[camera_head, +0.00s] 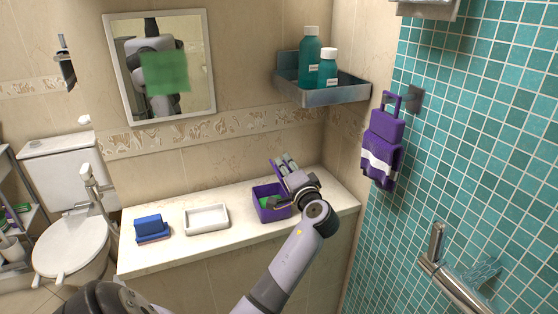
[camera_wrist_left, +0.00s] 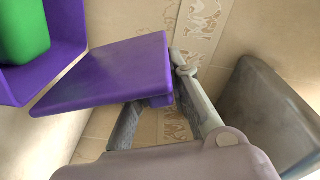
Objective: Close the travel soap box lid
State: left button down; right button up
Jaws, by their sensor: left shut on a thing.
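The travel soap box is a purple box (camera_head: 264,208) on the right part of the white counter, with a green soap (camera_head: 266,202) inside. Its purple lid (camera_head: 277,171) stands raised at the back of the box, so the box is open. In the left wrist view, the lid (camera_wrist_left: 105,75) shows as a flat purple panel beside the purple box wall (camera_wrist_left: 65,52) and the green soap (camera_wrist_left: 22,30). My left gripper (camera_head: 285,188) is at the right side of the box, shut on the lid near its edge. It partly hides the box. My right gripper is not in view.
A white soap dish (camera_head: 206,219) and a blue item (camera_head: 149,226) stand left of the box on the counter (camera_head: 185,250). A wall shelf (camera_head: 325,92) with two teal bottles hangs above. The counter's front left is clear.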

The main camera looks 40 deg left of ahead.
pick_arm(q)
jog(key=shift+w+d+m+p, duration=0.25)
jog(key=shift+w+m+p, duration=0.3)
jog(key=shift+m, duration=0.15)
jog(key=shift+w+f+p, duration=0.1)
jog(key=shift+p, duration=0.3)
jog(key=shift+d, duration=0.1)
jog(key=c, duration=1.5)
grip_release()
jog(key=v, duration=1.2)
